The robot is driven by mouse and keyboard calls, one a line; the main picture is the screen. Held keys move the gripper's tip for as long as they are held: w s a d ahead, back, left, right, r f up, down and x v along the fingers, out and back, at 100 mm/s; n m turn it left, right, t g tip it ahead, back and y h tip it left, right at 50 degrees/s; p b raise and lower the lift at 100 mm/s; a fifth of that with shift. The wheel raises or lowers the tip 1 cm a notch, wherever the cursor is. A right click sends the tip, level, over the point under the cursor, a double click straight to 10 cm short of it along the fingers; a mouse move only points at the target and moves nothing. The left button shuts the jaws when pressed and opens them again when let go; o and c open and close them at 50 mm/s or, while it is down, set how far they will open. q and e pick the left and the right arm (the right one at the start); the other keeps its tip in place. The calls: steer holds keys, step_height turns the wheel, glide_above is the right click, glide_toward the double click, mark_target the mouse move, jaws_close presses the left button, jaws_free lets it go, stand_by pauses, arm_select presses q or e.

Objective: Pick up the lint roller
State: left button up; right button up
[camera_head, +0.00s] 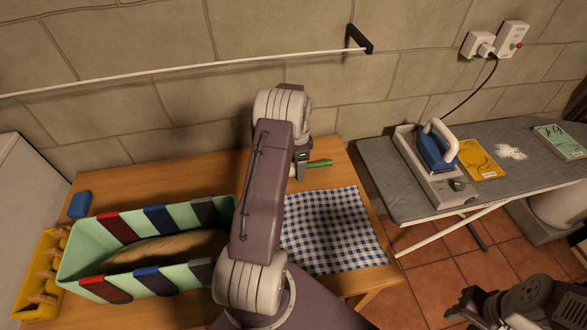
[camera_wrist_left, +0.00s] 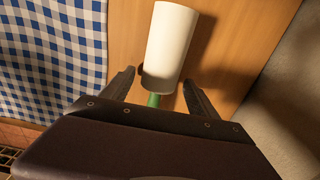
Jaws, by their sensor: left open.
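The lint roller has a white roller head and a green handle (camera_head: 319,164). It lies on the wooden table near the wall, just behind the checked cloth. My left gripper (camera_head: 301,170) is over it and hides part of it in the head view. In the left wrist view the white head (camera_wrist_left: 170,45) extends beyond the fingertips. My left gripper (camera_wrist_left: 158,78) is open there, one finger on each side of the roller, with the green part (camera_wrist_left: 153,100) between them. My right gripper (camera_head: 468,303) is at the lower right, away from the table; its opening is unclear.
A mint crate (camera_head: 75,262) with coloured clips and a loaf-like brown thing inside stands left of my arm. A blue block (camera_head: 79,204) and a yellow peg holder (camera_head: 32,270) are beside it. A blue checked cloth (camera_head: 335,230) lies flat. An iron (camera_head: 437,150) stands on the ironing board (camera_head: 385,165).

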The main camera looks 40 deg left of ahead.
arm_select(q)
steer(key=shift+d+r, duration=0.15)
steer(key=c, duration=1.5)
steer(key=shift+r, duration=0.5)
step_height(320, 180, up, 3)
steer(key=shift+b, duration=0.35)
steer(key=w+d+r, duration=0.7)
steer(key=w+d, duration=0.1)
steer(key=shift+d, duration=0.2)
